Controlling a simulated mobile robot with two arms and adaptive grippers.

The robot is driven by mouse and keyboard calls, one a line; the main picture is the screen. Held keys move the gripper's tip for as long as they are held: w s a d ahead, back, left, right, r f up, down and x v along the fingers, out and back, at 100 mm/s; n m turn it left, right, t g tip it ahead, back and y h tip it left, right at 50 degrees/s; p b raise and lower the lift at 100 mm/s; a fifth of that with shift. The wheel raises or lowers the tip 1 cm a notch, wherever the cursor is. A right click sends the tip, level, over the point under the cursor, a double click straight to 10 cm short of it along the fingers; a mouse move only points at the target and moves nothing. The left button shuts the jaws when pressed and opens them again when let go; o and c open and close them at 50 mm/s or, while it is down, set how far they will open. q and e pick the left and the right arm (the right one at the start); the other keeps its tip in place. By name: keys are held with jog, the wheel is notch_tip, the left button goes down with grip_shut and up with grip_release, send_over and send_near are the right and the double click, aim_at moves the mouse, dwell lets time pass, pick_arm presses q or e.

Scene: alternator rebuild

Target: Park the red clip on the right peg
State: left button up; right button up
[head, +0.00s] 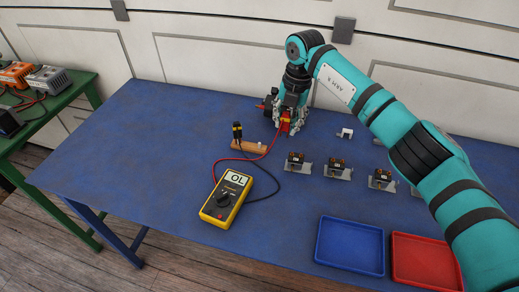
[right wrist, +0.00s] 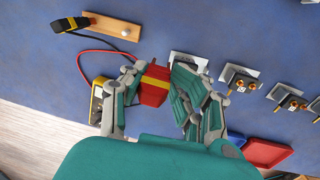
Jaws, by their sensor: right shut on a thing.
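My right gripper (head: 289,121) is shut on the red clip (head: 285,121), which has a yellow band. In the right wrist view the red clip (right wrist: 155,86) sits between the fingers of the gripper (right wrist: 158,74). The wooden peg board (head: 247,148) lies on the table to the left of the gripper in the head view. Its right peg (head: 260,145) is pale and bare; it also shows in the right wrist view (right wrist: 126,33). The black clip (head: 238,132) is at the board's left end. The red clip is apart from the board. My left gripper is not in view.
The yellow multimeter (head: 226,198) reads OL, with red and black leads running to the clips. Several small parts on metal brackets (head: 294,162) stand to the right. A blue tray (head: 350,246) and a red tray (head: 424,260) lie in front. The blue table's left side is clear.

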jog(key=w+a+b, duration=0.2)
jog(key=w+a, duration=0.1)
jog(key=a, duration=0.4)
jog(key=b, duration=0.3)
send_near(249, 144)
jog(key=d, duration=0.1)
jog(key=s+d, duration=0.1)
jog(key=shift+d+f, duration=0.2)
jog(key=shift+d, duration=0.2)
jog(key=shift+f+b, duration=0.35)
jog(key=shift+f, duration=0.1)
jog(key=shift+r, duration=0.1)
jog(key=shift+f+b, duration=1.05)
jog(key=shift+f, duration=0.2)
